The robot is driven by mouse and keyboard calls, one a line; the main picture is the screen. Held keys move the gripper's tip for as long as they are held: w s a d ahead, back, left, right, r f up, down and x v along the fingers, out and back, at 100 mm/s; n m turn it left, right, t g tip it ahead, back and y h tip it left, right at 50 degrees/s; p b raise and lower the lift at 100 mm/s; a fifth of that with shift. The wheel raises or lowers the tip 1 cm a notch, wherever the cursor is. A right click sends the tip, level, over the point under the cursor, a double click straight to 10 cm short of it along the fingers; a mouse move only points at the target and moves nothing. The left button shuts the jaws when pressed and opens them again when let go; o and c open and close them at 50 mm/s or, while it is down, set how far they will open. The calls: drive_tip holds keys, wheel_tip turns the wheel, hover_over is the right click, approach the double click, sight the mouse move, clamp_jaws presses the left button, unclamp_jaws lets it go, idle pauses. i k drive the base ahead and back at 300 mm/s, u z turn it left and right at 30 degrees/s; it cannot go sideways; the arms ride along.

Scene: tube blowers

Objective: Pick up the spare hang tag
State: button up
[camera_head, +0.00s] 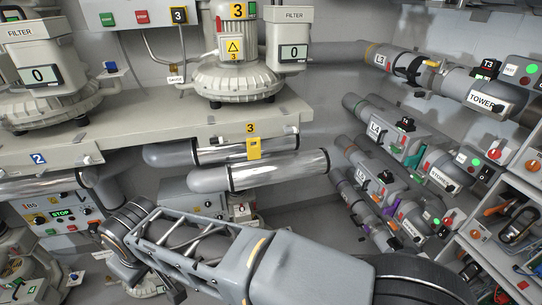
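I cannot tell for sure which thing is the spare hang tag. A yellow tag (253,149) hangs on the silver pipe under the middle blower, below a "3" label. A yellow tag with a warning triangle (234,49) is on the middle blower. My arm reaches from the lower right to the lower left. My gripper (170,288) seems to be the dark part below the wrist at the bottom edge, largely hidden by the arm. Its fingers do not show clearly, and it is well apart from both yellow tags.
Blowers stand on a grey bench (130,143) at the back. Labelled pipes, including the TOWER pipe (483,98), run along the right wall. A shelf rack (473,232) with tools stands at the lower right. A control box (57,216) is at the left. Some floor shows right of centre.

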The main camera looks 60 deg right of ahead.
sight(253, 151)
drive_tip(key=k, duration=0.5)
drive_tip(key=z, duration=0.9)
